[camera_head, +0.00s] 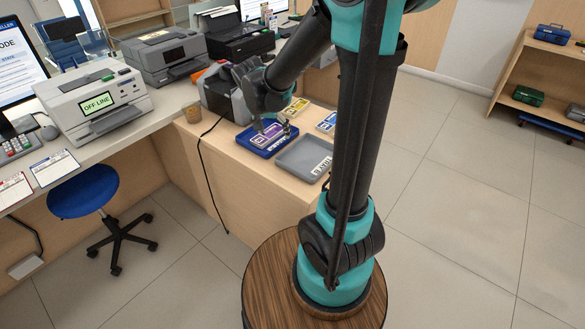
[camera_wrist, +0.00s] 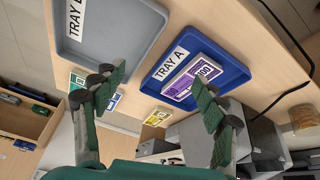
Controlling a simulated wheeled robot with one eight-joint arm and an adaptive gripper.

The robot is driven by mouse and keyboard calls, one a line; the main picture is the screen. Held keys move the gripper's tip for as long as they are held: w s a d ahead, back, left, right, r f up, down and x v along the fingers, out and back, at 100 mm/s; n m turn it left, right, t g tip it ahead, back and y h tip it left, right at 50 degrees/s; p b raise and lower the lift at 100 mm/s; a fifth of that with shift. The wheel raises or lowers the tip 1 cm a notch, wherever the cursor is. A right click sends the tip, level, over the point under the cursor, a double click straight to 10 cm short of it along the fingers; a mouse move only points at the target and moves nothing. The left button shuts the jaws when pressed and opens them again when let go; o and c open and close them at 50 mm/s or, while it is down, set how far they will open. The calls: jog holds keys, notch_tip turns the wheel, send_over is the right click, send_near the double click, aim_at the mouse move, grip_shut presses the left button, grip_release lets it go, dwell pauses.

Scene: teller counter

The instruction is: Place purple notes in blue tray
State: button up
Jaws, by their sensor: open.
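The purple notes (camera_head: 263,136) lie in the blue tray (camera_head: 250,149) on the wooden counter. In the wrist view, the purple notes (camera_wrist: 189,86) are a banded bundle beside the TRAY A label, near one side of the blue tray (camera_wrist: 222,47). I cannot tell whether they lie fully flat. My gripper (camera_wrist: 161,99) is open and empty, its two fingers spread wide and apart from the bundle. In the head view my gripper (camera_head: 278,125) is just above and right of the notes, and partly hides the tray's far side.
A grey tray (camera_head: 300,158), empty, sits right of the blue one. Yellow notes (camera_head: 296,107) and a blue-and-white bundle (camera_head: 327,123) lie behind the trays. A dark machine (camera_head: 218,97) stands close behind left, with a black cable (camera_head: 203,165) hanging over the counter edge.

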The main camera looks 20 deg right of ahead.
jog(key=s+d+f+n+y, duration=0.1)
jog(key=s+n, duration=0.1)
jog(key=s, duration=0.3)
jog(key=s+d+f+n+y, duration=0.1)
jog(key=s+f+n, duration=0.1)
jog(key=s, duration=0.4)
jog(key=s+d+f+n+t, duration=0.1)
jog(key=s+f+n, duration=0.1)
jog(key=s, duration=0.4)
jog(key=shift+d+f+y, duration=0.1)
jog(key=shift+d+y, duration=0.1)
jog(key=shift+y, duration=0.2)
jog(key=shift+s+f+n, duration=0.25)
jog(key=shift+s+n, duration=0.15)
jog(key=shift+n, duration=0.1)
